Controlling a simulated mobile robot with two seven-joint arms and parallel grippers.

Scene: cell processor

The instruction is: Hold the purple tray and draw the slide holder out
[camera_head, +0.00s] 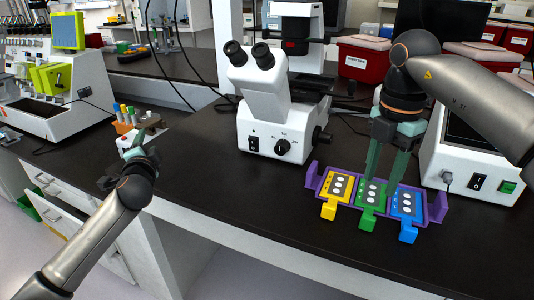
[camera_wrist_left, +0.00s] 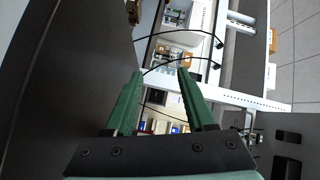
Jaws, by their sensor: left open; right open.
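A purple tray (camera_head: 438,208) lies on the black bench at the right in the head view. It carries a yellow slide holder (camera_head: 329,210), a green slide holder (camera_head: 366,222) and a blue slide holder (camera_head: 407,234), side by side with their tabs sticking out at the front. My right gripper (camera_head: 384,181) points down over the tray, open, its fingertips close to the green holder; whether they touch it I cannot tell. My left gripper (camera_wrist_left: 160,76) is open and empty in the left wrist view. In the head view it is far left of the tray.
A white microscope (camera_head: 270,105) stands behind and left of the tray. A white device (camera_head: 470,165) stands close to its right. A rack of coloured tubes (camera_head: 125,120) is near my left gripper. The bench left of the tray is clear.

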